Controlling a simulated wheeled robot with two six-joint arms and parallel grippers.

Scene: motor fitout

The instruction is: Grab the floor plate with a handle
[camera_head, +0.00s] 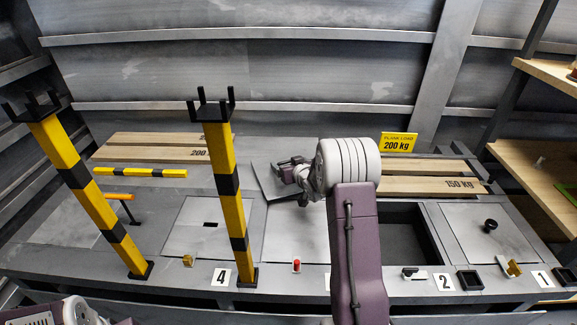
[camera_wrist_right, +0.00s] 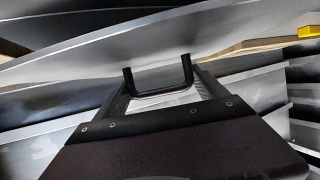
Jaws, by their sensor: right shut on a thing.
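The floor plate (camera_head: 268,184) is a grey sheet, held tilted above the deck, left of my right forearm in the head view. Part of the plate is hidden behind my gripper and wrist in the head view. My left gripper is not in view; only part of my left arm shows at bottom left.
A dark open bay (camera_head: 408,222) lies right of my right arm, behind label 2 (camera_head: 443,282). Two yellow-black posts (camera_head: 82,195) (camera_head: 228,190) rise on the left. Wooden planks (camera_head: 430,187) lie at the back. A closed plate with a black knob (camera_head: 490,240) is at right.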

